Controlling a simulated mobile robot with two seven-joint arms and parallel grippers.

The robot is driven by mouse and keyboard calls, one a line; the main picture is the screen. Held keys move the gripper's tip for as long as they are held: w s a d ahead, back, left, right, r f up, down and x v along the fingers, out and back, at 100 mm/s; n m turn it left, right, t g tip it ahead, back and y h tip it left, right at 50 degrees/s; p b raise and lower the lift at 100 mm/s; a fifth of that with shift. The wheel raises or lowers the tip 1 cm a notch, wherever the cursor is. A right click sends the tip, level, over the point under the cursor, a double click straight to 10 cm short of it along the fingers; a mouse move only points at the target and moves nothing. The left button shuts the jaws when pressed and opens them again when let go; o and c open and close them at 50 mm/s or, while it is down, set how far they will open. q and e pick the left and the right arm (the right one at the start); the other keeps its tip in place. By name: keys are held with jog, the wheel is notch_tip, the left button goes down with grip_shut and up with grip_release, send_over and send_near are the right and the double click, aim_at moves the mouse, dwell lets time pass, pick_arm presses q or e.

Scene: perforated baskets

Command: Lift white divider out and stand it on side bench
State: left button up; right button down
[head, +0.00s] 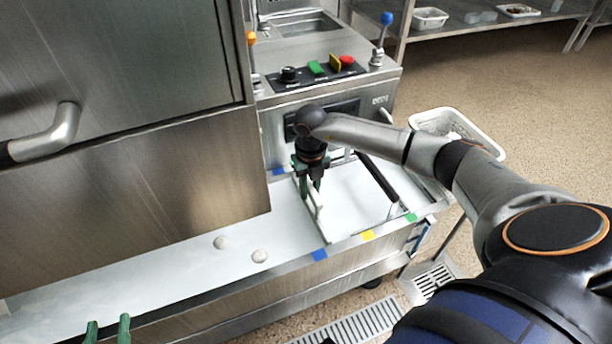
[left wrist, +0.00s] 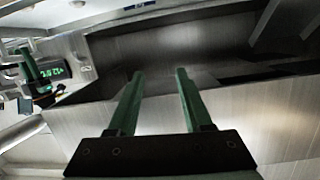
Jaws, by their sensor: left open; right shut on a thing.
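The white divider (head: 319,222) shows as a narrow white piece below my right gripper, in the white-floored steel trough. My right gripper (head: 311,186) points down and is shut on its upper part; the fingers hide some of it. I cannot tell whether its lower edge touches the trough floor. My left gripper (head: 108,330) is open and empty at the lower left of the head view, over the trough's near end. Its two green fingers stand apart in the left wrist view (left wrist: 160,90). I cannot tell which surface is the side bench.
Two pale round lumps (head: 259,256) lie in the trough. A black bar (head: 378,178) stands right of the divider. A control panel (head: 320,70) rises behind. A white perforated basket (head: 486,138) stands beyond the trough. A steel shelf (head: 470,20) holds trays.

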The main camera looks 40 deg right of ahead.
jog(key=shift+d+r, duration=0.15)
jog(key=shift+d, duration=0.35)
pick_arm(q)
jog(key=shift+s+f+g, duration=0.25)
jog(key=shift+f+g, duration=0.05)
jog(key=shift+f, duration=0.5)
pick_arm(e)
jog(key=shift+s+d, duration=0.15)
jog(key=shift+d, duration=0.25)
pick_arm(q)
jog(key=shift+d+r, duration=0.1)
jog(key=shift+r, duration=0.05)
pick_arm(e)
jog(key=shift+r, duration=0.1)
pick_arm(q)
jog(key=shift+r, duration=0.1)
jog(key=shift+r+p, duration=0.95)
jog(key=shift+p, duration=0.2)
pick_arm(e)
jog(key=shift+r, duration=1.25)
